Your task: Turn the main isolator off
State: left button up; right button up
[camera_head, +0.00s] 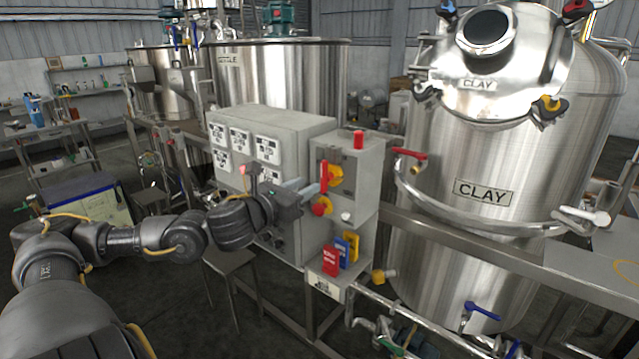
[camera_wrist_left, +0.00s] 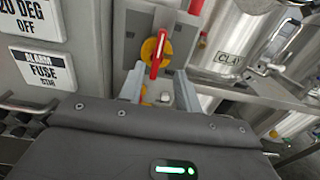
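The isolator (camera_head: 334,177) has a red handle on a yellow round plate, on the front of a small grey box. Its handle (camera_wrist_left: 158,54) stands about upright in the left wrist view. My left gripper (camera_head: 303,193) is in front of the box, close to the handle. In the left wrist view its two fingers (camera_wrist_left: 158,88) are apart, one on each side below the handle, with nothing between them. Whether a finger touches the handle I cannot tell. My right gripper is in neither view.
A red lamp (camera_head: 358,140) tops the box. Red, blue and yellow tags (camera_head: 343,252) stand on a shelf below. A large CLAY tank (camera_head: 490,150) is to the right, and a labelled grey cabinet (camera_head: 268,125) to the left.

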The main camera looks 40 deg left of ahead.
aim_at(321, 176)
pick_arm(q)
jog(key=shift+w+a+r, duration=0.15)
jog(key=shift+w, duration=0.25)
jog(key=shift+w+a+r, duration=0.1)
jog(key=shift+w+a, duration=0.05)
jog(key=shift+w, duration=0.2)
jog(key=w+p, duration=0.2)
jog(key=w, duration=0.2)
jog(key=shift+w+d+f, duration=0.1)
jog(key=shift+w+f, duration=0.1)
jog(key=shift+w, duration=0.35)
jog(key=shift+c, duration=0.2)
grip_shut()
